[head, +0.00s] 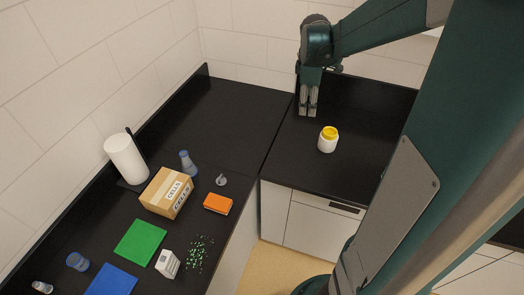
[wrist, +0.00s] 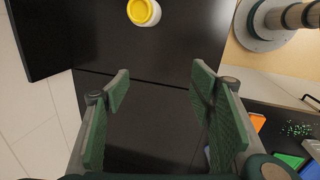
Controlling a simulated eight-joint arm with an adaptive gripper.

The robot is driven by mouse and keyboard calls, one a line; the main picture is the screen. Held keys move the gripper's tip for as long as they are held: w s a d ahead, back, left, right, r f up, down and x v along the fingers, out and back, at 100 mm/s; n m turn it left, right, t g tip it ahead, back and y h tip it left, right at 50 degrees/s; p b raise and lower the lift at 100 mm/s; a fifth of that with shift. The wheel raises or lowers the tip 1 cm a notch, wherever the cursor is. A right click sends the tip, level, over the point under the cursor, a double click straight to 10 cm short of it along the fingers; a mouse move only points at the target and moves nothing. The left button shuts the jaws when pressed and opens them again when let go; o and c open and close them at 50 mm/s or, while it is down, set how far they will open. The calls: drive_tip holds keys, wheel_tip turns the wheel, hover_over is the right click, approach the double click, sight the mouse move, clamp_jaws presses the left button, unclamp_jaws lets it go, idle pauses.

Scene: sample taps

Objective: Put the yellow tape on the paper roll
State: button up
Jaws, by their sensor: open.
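A yellow round piece (head: 330,132) sits on top of a white jar (head: 327,146) on the right-hand black counter. I cannot tell whether it is tape or a lid. The yellow piece also shows at the top edge of the wrist view (wrist: 142,11). A white paper roll (head: 125,159) stands upright at the left, by the wall, with a dark rod beside it. My gripper (head: 308,112) points down above the right-hand counter, to the left of the jar and apart from it. In the wrist view my gripper (wrist: 160,95) is open, with nothing between its fingers.
A cardboard box (head: 165,193) stands close to the paper roll, with a blue bottle (head: 187,163) behind it. An orange block (head: 218,204), a green mat (head: 140,241), a blue mat (head: 110,280) and a small white box (head: 167,264) lie nearer. The back corner is clear.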

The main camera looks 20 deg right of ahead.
drive_tip(key=s+a+r+m+t, duration=0.2)
drive_tip(key=s+a+r, duration=0.2)
drive_tip(key=a, duration=0.4)
drive_tip(key=s+a+r+m+t, duration=0.1)
drive_tip(key=s+a+r+m, duration=0.3)
drive_tip(key=a, duration=0.5)
drive_tip(key=s+a+f+m+t+y, duration=0.1)
drive_tip(key=s+a+m, duration=0.3)
drive_tip(key=s+a, duration=0.8)
drive_tip(key=shift+s+a+f+t+y, duration=0.2)
drive_tip(key=shift+s+t+y, duration=0.25)
drive_tip(key=shift+t, duration=0.45)
